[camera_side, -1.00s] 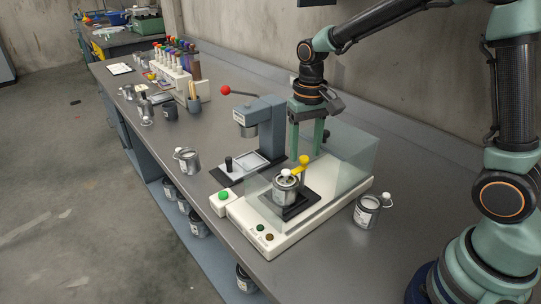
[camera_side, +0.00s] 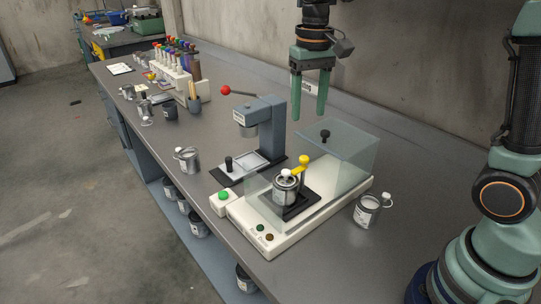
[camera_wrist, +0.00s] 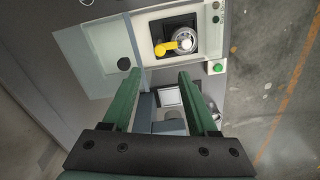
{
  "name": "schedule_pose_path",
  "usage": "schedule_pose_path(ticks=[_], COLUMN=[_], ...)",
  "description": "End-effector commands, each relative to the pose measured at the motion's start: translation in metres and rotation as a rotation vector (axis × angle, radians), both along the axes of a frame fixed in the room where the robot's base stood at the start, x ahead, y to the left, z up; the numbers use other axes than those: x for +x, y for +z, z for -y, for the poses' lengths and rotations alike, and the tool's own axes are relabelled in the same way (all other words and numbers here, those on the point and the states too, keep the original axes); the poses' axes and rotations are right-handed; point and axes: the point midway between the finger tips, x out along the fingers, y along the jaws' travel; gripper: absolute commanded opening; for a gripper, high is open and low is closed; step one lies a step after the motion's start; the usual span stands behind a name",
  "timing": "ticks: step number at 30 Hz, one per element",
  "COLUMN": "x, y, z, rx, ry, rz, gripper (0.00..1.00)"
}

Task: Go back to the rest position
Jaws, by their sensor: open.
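My gripper (camera_side: 309,114) is open and empty, pointing down in the air above the back of the bench, behind the clear-covered machine. Its two green fingers also show spread apart in the wrist view (camera_wrist: 152,88). The machine (camera_side: 331,223) has a white base and a clear hood (camera_side: 350,155) with a black knob (camera_side: 325,136). The can and yellow clamp also show near the top of the wrist view.
A grey press (camera_side: 265,130) with a red-ball lever (camera_side: 226,90) stands left of the machine. A can (camera_side: 367,211) stands to the right and another can (camera_side: 187,160) near the front edge. A rack of coloured bottles (camera_side: 172,68) is at the far left. The wall runs behind the bench.

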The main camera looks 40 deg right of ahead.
Motion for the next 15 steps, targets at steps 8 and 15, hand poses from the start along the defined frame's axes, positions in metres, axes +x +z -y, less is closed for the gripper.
schedule_pose_path(ticks=[8, 15], x=[-0.025, -0.069], y=[0.013, 0.018], z=[0.004, 0.009], rx=[0.0, -0.017], ry=[0.052, 0.15], rz=[0.101, 0.272], gripper=[0.59, 0.59])
